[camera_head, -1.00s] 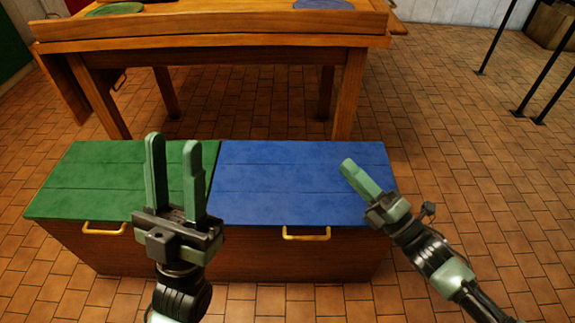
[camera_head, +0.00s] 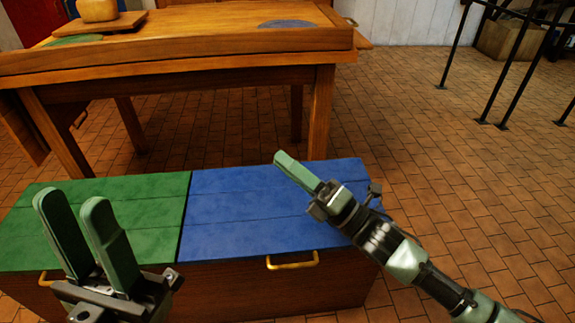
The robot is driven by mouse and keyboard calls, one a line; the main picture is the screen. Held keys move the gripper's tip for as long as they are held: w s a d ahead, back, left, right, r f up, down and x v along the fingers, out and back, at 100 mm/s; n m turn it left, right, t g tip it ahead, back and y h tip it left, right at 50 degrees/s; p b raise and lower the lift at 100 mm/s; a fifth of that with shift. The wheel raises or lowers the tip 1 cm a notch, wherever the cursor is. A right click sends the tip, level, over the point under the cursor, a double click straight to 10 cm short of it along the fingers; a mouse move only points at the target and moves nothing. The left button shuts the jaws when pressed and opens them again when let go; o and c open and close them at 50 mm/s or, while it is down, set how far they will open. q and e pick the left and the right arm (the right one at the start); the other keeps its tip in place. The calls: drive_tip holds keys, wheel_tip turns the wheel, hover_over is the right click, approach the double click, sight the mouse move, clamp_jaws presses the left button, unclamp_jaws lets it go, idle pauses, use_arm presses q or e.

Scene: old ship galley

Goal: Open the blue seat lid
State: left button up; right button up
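The blue seat lid (camera_head: 232,213) lies closed on the right half of a low wooden bench (camera_head: 225,288). A yellow handle (camera_head: 292,262) sits on the bench front below the blue lid. The green seat lid (camera_head: 150,205) beside it is also closed. My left gripper (camera_head: 72,220) is open and empty, over the green lid in the picture. My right gripper (camera_head: 284,162) points up and left over the blue lid in the picture. I see its fingers edge-on, so their gap is hidden; I see nothing held at the tips.
A wooden table (camera_head: 190,50) stands behind the bench, with a cutting board (camera_head: 125,24) and a yellowish block (camera_head: 98,10) on it. A second yellow handle (camera_head: 45,279) is partly hidden near my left gripper. Black metal legs (camera_head: 508,80) stand at the upper right.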

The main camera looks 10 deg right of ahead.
drive_tip(key=shift+c, duration=0.3)
clamp_jaws()
idle(1.1)
